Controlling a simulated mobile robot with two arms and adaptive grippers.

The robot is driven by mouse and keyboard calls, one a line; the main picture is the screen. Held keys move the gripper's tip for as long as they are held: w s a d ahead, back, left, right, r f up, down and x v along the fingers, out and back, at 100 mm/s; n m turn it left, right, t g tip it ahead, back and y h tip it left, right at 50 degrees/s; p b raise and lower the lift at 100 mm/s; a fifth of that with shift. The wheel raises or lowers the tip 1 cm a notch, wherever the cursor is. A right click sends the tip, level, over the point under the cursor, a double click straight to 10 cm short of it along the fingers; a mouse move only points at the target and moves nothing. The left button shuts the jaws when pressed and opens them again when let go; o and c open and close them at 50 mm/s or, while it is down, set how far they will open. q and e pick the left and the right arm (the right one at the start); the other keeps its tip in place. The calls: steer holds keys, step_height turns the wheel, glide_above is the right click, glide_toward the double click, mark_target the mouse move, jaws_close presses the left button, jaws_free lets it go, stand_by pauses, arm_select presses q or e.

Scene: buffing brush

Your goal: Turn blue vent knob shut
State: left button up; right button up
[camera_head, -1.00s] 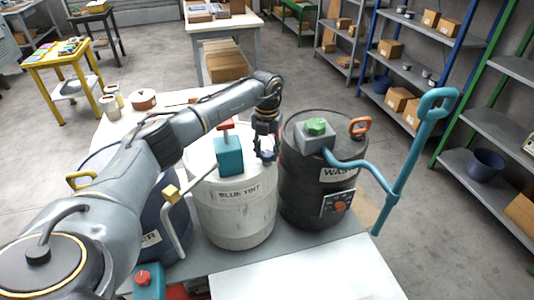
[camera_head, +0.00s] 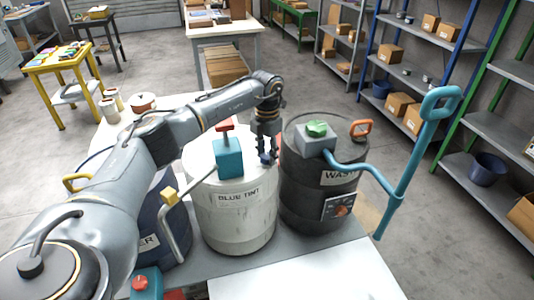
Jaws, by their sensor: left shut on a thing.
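The blue vent knob (camera_head: 267,158) is small and dark blue. It sits on the right side of the top of the white drum (camera_head: 238,215) labelled BLUE TINT. My left gripper (camera_head: 266,153) points down over this drum top and is shut on the blue knob. The fingers cover part of the knob, so its turn angle cannot be told. A teal block (camera_head: 228,158) with a red T-handle (camera_head: 226,126) stands beside it on the same drum. My right gripper is not in view.
A black drum (camera_head: 310,205) labelled WAS..., with a green knob (camera_head: 317,128) and a teal hose and handle (camera_head: 415,150), stands close on the right. A dark blue drum (camera_head: 170,235) stands on the left. Shelves (camera_head: 400,70) line the right wall.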

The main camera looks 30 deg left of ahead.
mark_target(267, 156)
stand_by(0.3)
arm_select(q)
steer(key=o, duration=1.2)
steer(key=shift+c, duration=0.2)
steer(key=shift+r, duration=0.15)
step_height(267, 156, up, 12)
steer(key=shift+f, duration=0.2)
